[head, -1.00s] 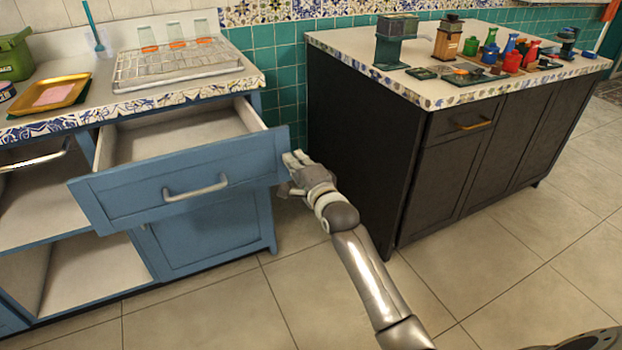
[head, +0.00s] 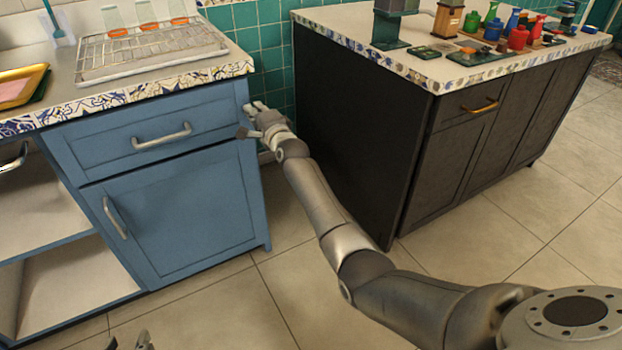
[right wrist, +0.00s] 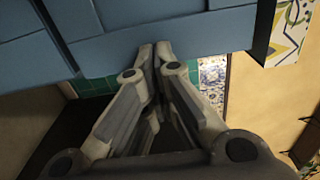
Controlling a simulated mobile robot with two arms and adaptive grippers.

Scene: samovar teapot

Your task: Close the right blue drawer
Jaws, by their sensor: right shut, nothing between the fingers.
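The right blue drawer (head: 150,130) sits in the blue cabinet under the tiled countertop, its front in line with the cabinet face and no open interior showing. Its silver handle (head: 162,136) is on the front. My right gripper (head: 256,108) is shut and empty at the right end of the drawer front. In the right wrist view the fingertips (right wrist: 154,50) are together at the edge of the blue front (right wrist: 150,35); whether they touch it I cannot tell. My left gripper (head: 130,343) shows only as fingertip pieces at the bottom edge.
A blue door (head: 185,215) is below the drawer, with open shelves (head: 50,225) to its left. A wire rack (head: 150,50) with glasses stands on the counter. A dark island (head: 360,130) stands to the right of my right arm. Floor between is clear.

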